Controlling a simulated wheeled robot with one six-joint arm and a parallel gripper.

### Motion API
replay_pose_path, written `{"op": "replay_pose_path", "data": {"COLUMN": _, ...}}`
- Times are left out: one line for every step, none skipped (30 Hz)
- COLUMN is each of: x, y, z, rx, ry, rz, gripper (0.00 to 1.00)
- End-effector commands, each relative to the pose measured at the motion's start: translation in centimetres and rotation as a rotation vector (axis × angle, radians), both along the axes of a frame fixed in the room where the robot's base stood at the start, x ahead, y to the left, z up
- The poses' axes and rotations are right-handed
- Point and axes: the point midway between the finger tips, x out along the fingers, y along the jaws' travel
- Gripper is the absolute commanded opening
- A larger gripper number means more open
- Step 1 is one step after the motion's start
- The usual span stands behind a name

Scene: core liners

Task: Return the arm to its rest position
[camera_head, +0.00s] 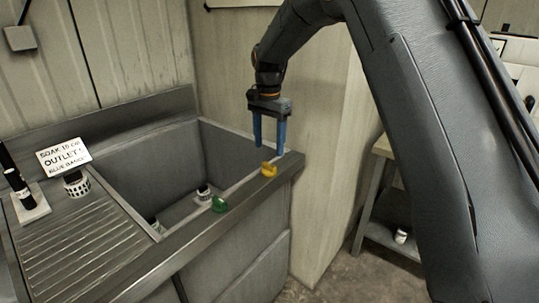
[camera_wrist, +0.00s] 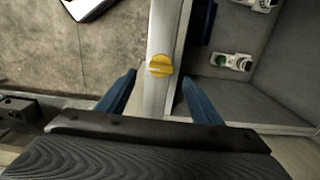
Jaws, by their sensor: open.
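My gripper (camera_head: 269,135) hangs at the end of my arm over the front right corner of the sink, fingers pointing down. Its two blue fingers are apart, with nothing held between them. In the wrist view my gripper (camera_wrist: 158,97) is also open. A yellow piece (camera_head: 268,169) sits on the sink's front rim, just below the fingertips and apart from them. It also shows in the wrist view (camera_wrist: 159,66), on the rim beyond the fingertips.
The grey sink (camera_head: 150,250) has small white-and-dark items (camera_head: 203,192) in its basin. A sign (camera_head: 63,156) stands on the left drainboard. A wall (camera_head: 320,130) stands right of the sink. A shelf bench (camera_head: 385,225) is farther right.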

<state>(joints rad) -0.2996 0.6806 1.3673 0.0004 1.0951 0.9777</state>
Motion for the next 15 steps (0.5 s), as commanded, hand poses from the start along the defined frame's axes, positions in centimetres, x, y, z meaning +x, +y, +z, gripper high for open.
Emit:
{"op": "replay_pose_path", "data": {"x": 0.0, "y": 0.0, "z": 0.3, "rx": 0.000, "ry": -0.001, "rz": 0.000, "gripper": 0.59}}
{"op": "replay_pose_path", "data": {"x": 0.0, "y": 0.0, "z": 0.5, "rx": 0.001, "ry": -0.001, "rz": 0.000, "gripper": 0.59}}
{"op": "replay_pose_path", "data": {"x": 0.0, "y": 0.0, "z": 0.6, "rx": 0.000, "ry": 0.000, "rz": 0.000, "gripper": 0.59}}
{"op": "replay_pose_path", "data": {"x": 0.0, "y": 0.0, "z": 0.6, "rx": 0.000, "ry": 0.000, "rz": 0.000, "gripper": 0.59}}
{"op": "replay_pose_path", "data": {"x": 0.0, "y": 0.0, "z": 0.7, "rx": 0.000, "ry": 0.000, "rz": 0.000, "gripper": 0.59}}
{"op": "replay_pose_path", "data": {"x": 0.0, "y": 0.0, "z": 0.7, "rx": 0.000, "ry": 0.000, "rz": 0.000, "gripper": 0.59}}
{"op": "replay_pose_path", "data": {"x": 0.0, "y": 0.0, "z": 0.7, "rx": 0.000, "ry": 0.000, "rz": 0.000, "gripper": 0.59}}
{"op": "replay_pose_path", "data": {"x": 0.0, "y": 0.0, "z": 0.7, "rx": 0.000, "ry": 0.000, "rz": 0.000, "gripper": 0.59}}
{"op": "replay_pose_path", "data": {"x": 0.0, "y": 0.0, "z": 0.7, "rx": 0.000, "ry": 0.000, "rz": 0.000, "gripper": 0.59}}
{"op": "replay_pose_path", "data": {"x": 0.0, "y": 0.0, "z": 0.7, "rx": 0.000, "ry": 0.000, "rz": 0.000, "gripper": 0.59}}
{"op": "replay_pose_path", "data": {"x": 0.0, "y": 0.0, "z": 0.6, "rx": 0.000, "ry": 0.000, "rz": 0.001, "gripper": 0.59}}
{"op": "replay_pose_path", "data": {"x": -0.1, "y": -0.1, "z": 0.6, "rx": 0.000, "ry": 0.000, "rz": 0.002, "gripper": 0.59}}
{"op": "replay_pose_path", "data": {"x": -0.2, "y": -0.2, "z": 0.6, "rx": 0.000, "ry": 0.000, "rz": 0.005, "gripper": 0.59}}
{"op": "replay_pose_path", "data": {"x": -0.4, "y": -0.5, "z": 0.6, "rx": 0.000, "ry": 0.000, "rz": 0.011, "gripper": 0.59}}
{"op": "replay_pose_path", "data": {"x": -0.8, "y": -1.0, "z": 0.6, "rx": 0.001, "ry": -0.002, "rz": 0.022, "gripper": 0.59}}
